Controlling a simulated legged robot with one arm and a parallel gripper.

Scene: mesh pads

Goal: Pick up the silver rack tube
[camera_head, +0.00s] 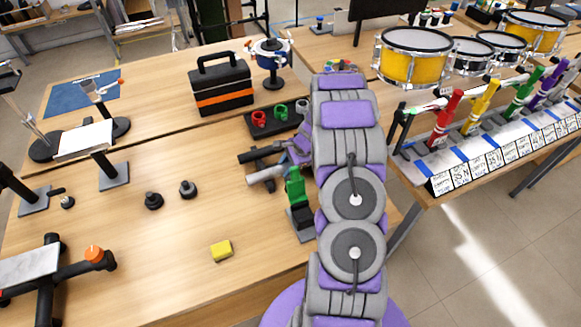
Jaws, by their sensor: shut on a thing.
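My gripper (262,165) is at the middle of the wooden table, at the end of my purple and grey arm. Its dark fingers are shut on a short silver tube (264,175), which sticks out to the left below them. The far end of the tube is hidden by the gripper. I cannot tell whether the tube touches the table.
A green part on a dark stand (297,200) is close to the gripper's right. A black tray (285,118) with red and green cups lies behind it. A black toolbox (221,87) stands farther back. A yellow block (221,251) lies in front, with free table around it.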

